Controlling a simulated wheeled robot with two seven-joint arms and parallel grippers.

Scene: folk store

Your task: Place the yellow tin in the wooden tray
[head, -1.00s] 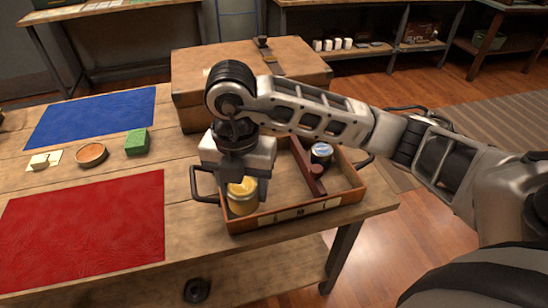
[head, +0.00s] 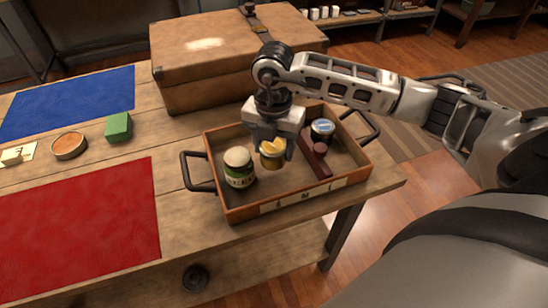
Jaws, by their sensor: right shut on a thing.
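My right gripper (head: 272,148) points down over the larger left compartment, shut on the yellow tin (head: 272,160). The tin is upright, right of a green-labelled jar (head: 239,170) and left of the divider. I cannot tell whether its base touches the tray floor. A blue-lidded tin (head: 321,130) stands in the right compartment. My left gripper is not in view.
A large wooden chest (head: 205,70) stands close behind the tray. Left on the table are a blue mat (head: 70,100), a red mat (head: 80,220), a green block (head: 118,127), a round brown dish (head: 69,146) and a small pale item on a card (head: 15,155).

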